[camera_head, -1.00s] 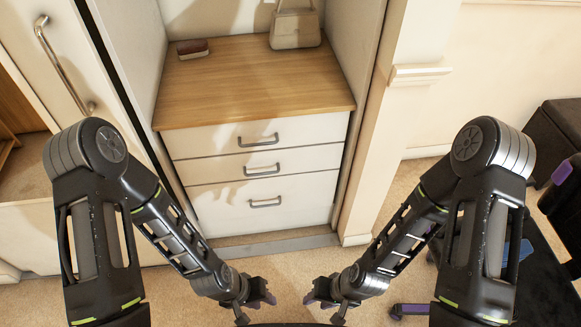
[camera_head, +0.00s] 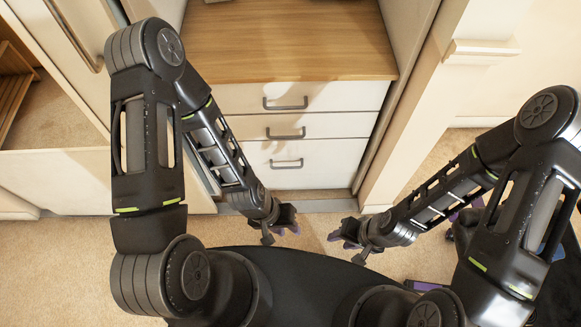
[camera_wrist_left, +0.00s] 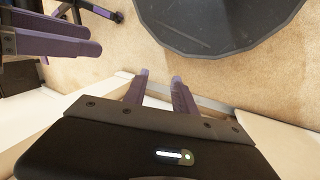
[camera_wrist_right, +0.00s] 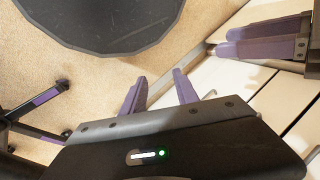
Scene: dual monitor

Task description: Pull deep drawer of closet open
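The closet's deep drawer (camera_head: 315,178) is the lowest and tallest of three white drawers in the head view. It is shut, and its grey bar handle (camera_head: 286,163) is free. My left gripper (camera_head: 292,222) is below and in front of this drawer, apart from the handle. My right gripper (camera_head: 338,236) is to the right of it, also low and apart from the drawer. In the left wrist view the left fingers (camera_wrist_left: 158,80) are spread and empty. In the right wrist view the right fingers (camera_wrist_right: 158,82) are spread and empty.
Two shallower shut drawers, the top one (camera_head: 340,97) and the middle one (camera_head: 345,125), sit above under a wooden top (camera_head: 290,50). A white door panel (camera_head: 60,180) stands at the left. A wall post (camera_head: 410,130) stands at the right. Carpet (camera_head: 110,250) lies in front.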

